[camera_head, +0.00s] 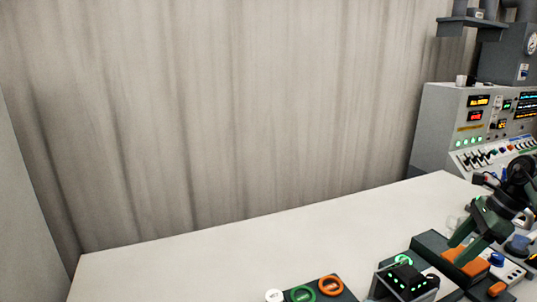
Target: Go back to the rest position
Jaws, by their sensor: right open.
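My right gripper (464,249) is at the right of the head view, over the right part of the white table. It is dark green and its jaws are open, pointing down to the left. Its fingers are beside orange parts (466,262) on a dark block. I cannot tell whether they touch. Part of my dark right arm shows at the right edge. My left gripper is not in view.
The white table (230,250) is bare at left and middle. At its front are a dark holder with white, green and orange rings (303,293) and a black device with green lights (405,280). A grey control console (450,125) stands behind at right. A grey curtain (220,110) hangs behind.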

